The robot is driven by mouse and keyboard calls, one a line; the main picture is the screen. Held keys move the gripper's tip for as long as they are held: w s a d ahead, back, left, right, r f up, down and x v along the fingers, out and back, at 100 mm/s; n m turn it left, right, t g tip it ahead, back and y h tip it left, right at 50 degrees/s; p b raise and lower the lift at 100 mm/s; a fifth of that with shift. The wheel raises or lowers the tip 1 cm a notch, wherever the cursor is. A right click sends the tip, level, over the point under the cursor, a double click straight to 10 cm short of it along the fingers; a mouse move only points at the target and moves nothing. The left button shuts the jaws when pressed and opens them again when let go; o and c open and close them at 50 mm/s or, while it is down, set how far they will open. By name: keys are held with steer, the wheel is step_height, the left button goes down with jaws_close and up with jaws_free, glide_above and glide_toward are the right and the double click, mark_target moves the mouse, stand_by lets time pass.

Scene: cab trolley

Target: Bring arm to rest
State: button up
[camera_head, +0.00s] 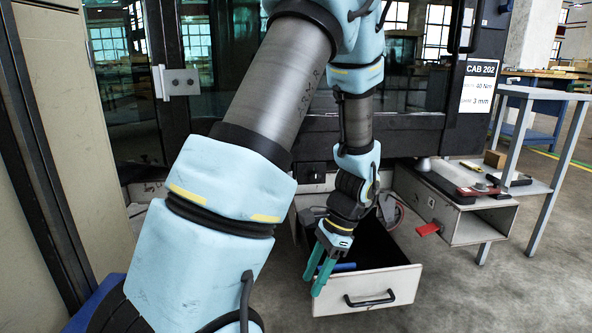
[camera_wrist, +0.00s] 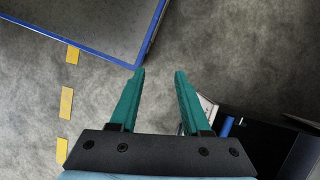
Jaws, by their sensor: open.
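My gripper (camera_head: 313,286) hangs over the left part of an open drawer (camera_head: 368,291) with a black handle. Its two green fingers are apart and hold nothing. In the wrist view my gripper (camera_wrist: 158,73) is open, with bare grey floor between and beyond the fingertips. The drawer shows at the lower right of the wrist view (camera_wrist: 262,128), with a blue object (camera_wrist: 226,126) inside. My arm hides part of the drawer and the cab front.
A shelf box (camera_head: 480,224) with a red tool (camera_head: 485,192) and other small items stands right of the drawer. A red tab (camera_head: 427,230) sticks out from it. A grey-legged table (camera_head: 552,200) is at right. A blue-edged platform (camera_wrist: 85,25) lies upper left in the wrist view.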

steer(key=a+r+n+t+h, duration=0.3)
steer(key=a+r+n+h, duration=0.1)
steer(key=a+r+n, duration=0.8)
step_height(320, 180, up, 37)
steer(key=d+n+p, duration=0.1)
steer(key=p, duration=3.7)
steer(key=shift+d+p, duration=0.15)
steer(key=shift+p, duration=0.15)
